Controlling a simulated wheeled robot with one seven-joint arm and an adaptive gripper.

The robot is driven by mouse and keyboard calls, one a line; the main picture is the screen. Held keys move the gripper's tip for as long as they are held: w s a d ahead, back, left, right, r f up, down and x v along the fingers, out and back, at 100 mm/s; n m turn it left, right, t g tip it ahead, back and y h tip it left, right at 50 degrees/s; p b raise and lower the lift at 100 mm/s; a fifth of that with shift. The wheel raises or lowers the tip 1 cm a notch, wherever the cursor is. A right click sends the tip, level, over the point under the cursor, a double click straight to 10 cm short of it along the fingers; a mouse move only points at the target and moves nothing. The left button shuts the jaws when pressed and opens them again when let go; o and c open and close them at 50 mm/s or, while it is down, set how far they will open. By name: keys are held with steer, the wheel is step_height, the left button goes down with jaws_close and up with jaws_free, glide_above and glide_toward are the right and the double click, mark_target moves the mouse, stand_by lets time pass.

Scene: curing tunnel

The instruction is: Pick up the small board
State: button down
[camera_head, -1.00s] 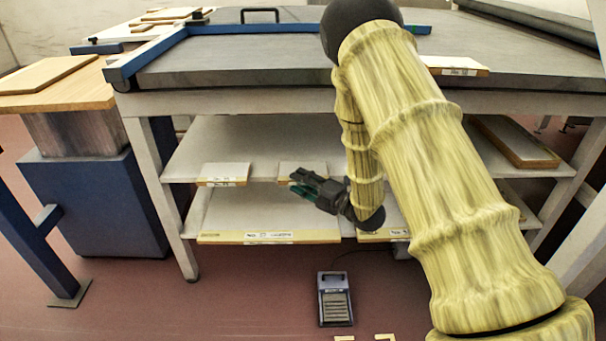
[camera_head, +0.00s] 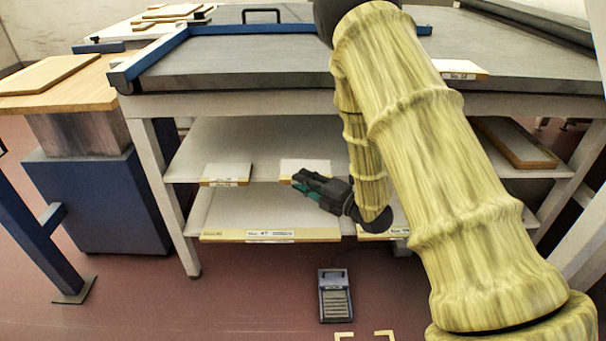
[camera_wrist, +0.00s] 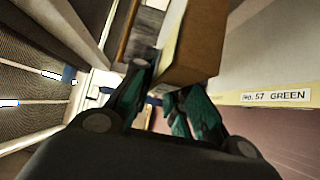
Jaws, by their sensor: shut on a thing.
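A small pale board (camera_head: 306,164) with a yellowish edge lies at the front of the middle shelf. My gripper (camera_head: 298,180) is at its front edge, and its dark green fingers cover part of that edge. In the wrist view the board's brown edge (camera_wrist: 196,42) reaches down between the fingers of my gripper (camera_wrist: 165,98). The fingers are shut on the board. The far part of the board is hidden in the wrist view.
Another small board (camera_head: 226,174) lies to the left on the same shelf (camera_head: 250,140). A large labelled board (camera_head: 265,235) lies on the shelf below. The table top (camera_head: 240,62) is above, with a board (camera_head: 458,69) at its front edge. A pedal (camera_head: 335,297) stands on the floor.

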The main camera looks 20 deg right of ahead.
steer(key=s+a+r+p, duration=0.1)
steer(key=s+a, duration=0.1)
steer(key=s, duration=0.9)
steer(key=shift+s+p, duration=0.4)
steer(key=shift+r, duration=0.1)
